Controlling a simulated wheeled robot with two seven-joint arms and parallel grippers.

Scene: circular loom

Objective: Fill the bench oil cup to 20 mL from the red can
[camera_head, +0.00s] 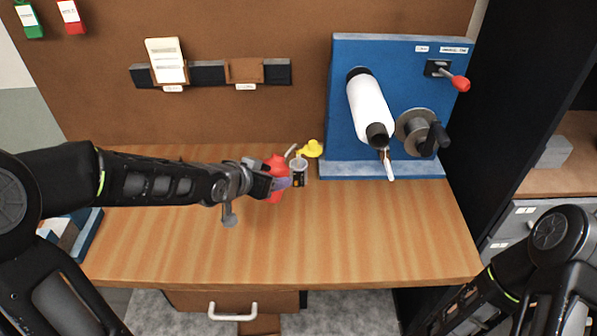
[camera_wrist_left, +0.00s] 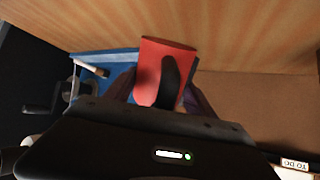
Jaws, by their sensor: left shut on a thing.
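My left gripper (camera_head: 279,183) is shut on the red can (camera_head: 276,163) above the bench top. The can's red body fills the middle of the left wrist view (camera_wrist_left: 172,52), partly behind a dark curved part. A thin pale spout-like piece (camera_head: 290,149) shows at the can's upper right. A small pale cup with a dark marking (camera_head: 299,173), apparently the oil cup, stands just right of the can. I cannot tell whether can and cup touch, or read the cup's level. My right gripper is out of view; only its arm shows at lower right.
A yellow object (camera_head: 312,149) sits just behind the cup. The blue machine (camera_head: 400,60) with a white roller (camera_head: 370,105) and a crank (camera_head: 430,135) stands at right. The wooden bench (camera_head: 370,230) is clear in front and at right. A rail (camera_head: 209,74) hangs on the back board.

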